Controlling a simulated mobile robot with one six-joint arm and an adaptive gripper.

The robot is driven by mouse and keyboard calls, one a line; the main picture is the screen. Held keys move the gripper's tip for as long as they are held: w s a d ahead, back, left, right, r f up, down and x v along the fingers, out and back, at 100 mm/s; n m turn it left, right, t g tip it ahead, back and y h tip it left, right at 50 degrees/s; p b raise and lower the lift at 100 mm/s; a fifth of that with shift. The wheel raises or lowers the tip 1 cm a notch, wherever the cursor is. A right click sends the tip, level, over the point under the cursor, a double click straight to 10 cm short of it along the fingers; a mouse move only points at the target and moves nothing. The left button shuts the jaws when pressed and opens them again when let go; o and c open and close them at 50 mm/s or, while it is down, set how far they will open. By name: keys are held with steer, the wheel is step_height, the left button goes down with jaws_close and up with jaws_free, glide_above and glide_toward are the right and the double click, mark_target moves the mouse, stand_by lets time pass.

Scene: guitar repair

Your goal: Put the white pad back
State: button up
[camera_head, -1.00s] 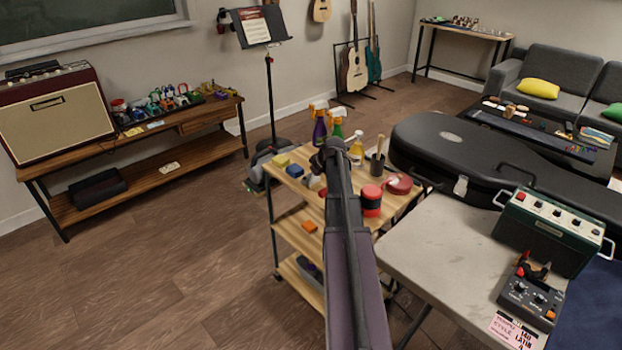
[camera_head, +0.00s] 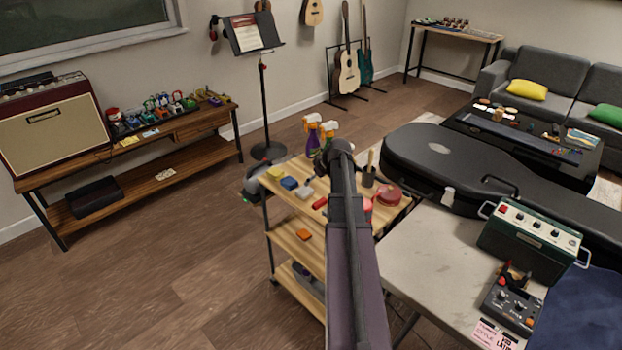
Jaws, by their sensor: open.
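A small whitish block (camera_head: 305,191), which may be the white pad, lies on the top shelf of the wooden cart (camera_head: 279,199). It is beside a blue pad (camera_head: 289,183) and a yellow pad (camera_head: 275,173), just left of my arm. It is too small to make out its details. My arm reaches up over the cart from the bottom of the view and hides part of the top shelf. My gripper does not show; it is hidden behind or below my arm.
Spray bottles (camera_head: 312,138) stand at the cart's back, with a red object (camera_head: 320,203) and a red round tin (camera_head: 389,195) nearby. An orange block (camera_head: 303,235) lies on the middle shelf. A grey table (camera_head: 430,245) and black guitar case (camera_head: 470,165) are right. Floor at left is clear.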

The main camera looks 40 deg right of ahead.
steer(key=shift+p+v, duration=1.1)
steer(key=shift+v, duration=0.5)
steer(key=a+f+g, duration=0.2)
steer(key=a+g, duration=0.1)
steer(key=a, duration=2.2)
steer(key=s+a+g, duration=0.1)
steer(key=s+a, duration=0.2)
steer(key=a, duration=0.3)
steer(key=s+a+g, duration=0.1)
steer(key=s+a, duration=0.2)
steer(key=a, duration=0.4)
steer(key=s+a+m+g+h, duration=0.1)
steer(key=s+a, duration=0.3)
steer(key=a, duration=0.2)
steer(key=shift+a+f, duration=0.3)
steer(key=shift+a, duration=0.05)
steer(key=shift+s, duration=0.15)
step_height(320, 180, up, 5)
steer(key=p, duration=0.4)
steer(key=shift+f+p, duration=0.1)
steer(key=shift+p, duration=0.25)
